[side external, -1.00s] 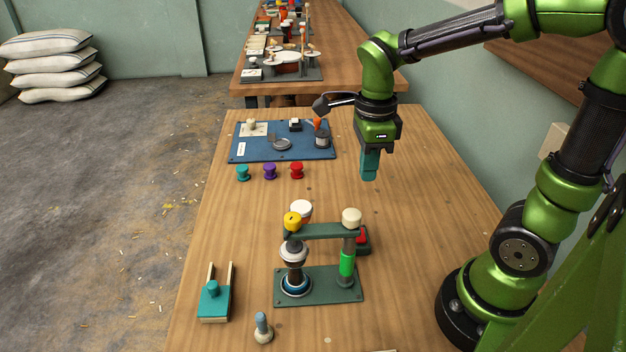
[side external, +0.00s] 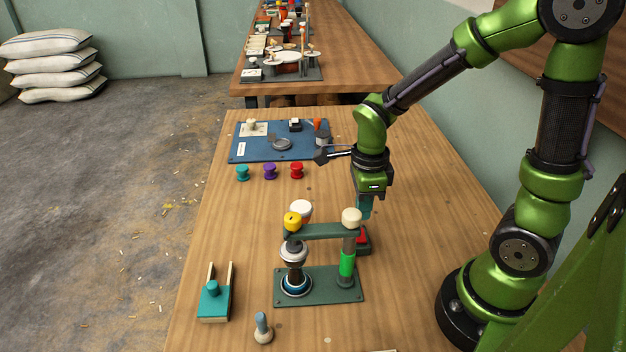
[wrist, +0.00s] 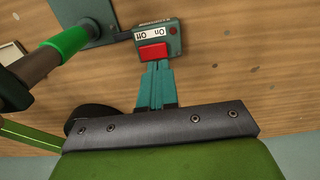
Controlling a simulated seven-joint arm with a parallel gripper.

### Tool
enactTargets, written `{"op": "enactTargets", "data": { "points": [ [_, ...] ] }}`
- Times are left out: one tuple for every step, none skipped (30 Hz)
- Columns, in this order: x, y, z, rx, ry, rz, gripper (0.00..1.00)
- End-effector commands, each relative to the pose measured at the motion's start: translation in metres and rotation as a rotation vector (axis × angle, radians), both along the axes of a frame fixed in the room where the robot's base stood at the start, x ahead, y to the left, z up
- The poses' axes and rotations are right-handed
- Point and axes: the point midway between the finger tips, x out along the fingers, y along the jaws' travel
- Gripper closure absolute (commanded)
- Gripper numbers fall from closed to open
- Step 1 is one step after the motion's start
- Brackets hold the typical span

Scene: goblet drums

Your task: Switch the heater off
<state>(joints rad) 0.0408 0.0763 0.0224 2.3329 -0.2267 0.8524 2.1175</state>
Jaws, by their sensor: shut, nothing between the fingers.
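The heater's switch box (wrist: 172,45) is a small dark green box with a red rocker (wrist: 153,52) and a white On/Off label (wrist: 148,34), seen upside down in the wrist view. A small red spot, perhaps a lamp, shows beside the label. In the side view the red-topped box (side external: 363,238) is partly hidden behind the green stand. My gripper (side external: 364,217) is shut and empty, pointing down above the box. In the wrist view its teal fingertips (wrist: 157,66) appear just beside the rocker; I cannot tell whether they touch it.
The green stand (side external: 320,231) with a cream knob (side external: 351,216) and bright green sleeve (side external: 347,263) stands close in front of the switch. The table to the right is clear.

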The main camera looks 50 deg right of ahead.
Motion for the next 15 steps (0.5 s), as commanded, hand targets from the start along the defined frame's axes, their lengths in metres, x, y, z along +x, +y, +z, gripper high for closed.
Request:
{"op": "enactTargets", "data": {
  "points": [
    [-0.001,0.0,-0.01,0.0,0.007,0.001,1.0],
    [-0.001,0.0,-0.015,0.0,0.006,0.001,1.0],
    [-0.001,0.0,-0.021,0.0,0.006,0.0,1.0],
    [-0.001,0.0,-0.024,0.001,0.005,0.0,1.0],
    [-0.001,0.0,-0.028,0.001,0.004,0.0,1.0],
    [0.0,0.0,-0.032,0.0,0.003,0.0,1.0],
    [0.0,0.0,-0.034,0.0,0.003,0.0,1.0],
    [0.0,0.0,-0.036,-0.001,0.002,-0.001,1.0],
    [0.0,0.0,-0.038,0.0,0.001,0.0,1.0],
    [0.0,0.0,-0.039,0.0,0.001,0.0,1.0],
    [0.0,0.0,-0.04,0.0,0.001,0.0,1.0],
    [0.0,0.0,-0.041,0.0,0.001,0.0,1.0],
    [0.0,0.0,-0.041,0.0,0.0,0.0,1.0],
    [0.0,0.0,-0.041,0.0,0.0,0.0,1.0],
    [0.0,0.0,-0.041,0.0,0.0,0.0,1.0]
  ]
}}
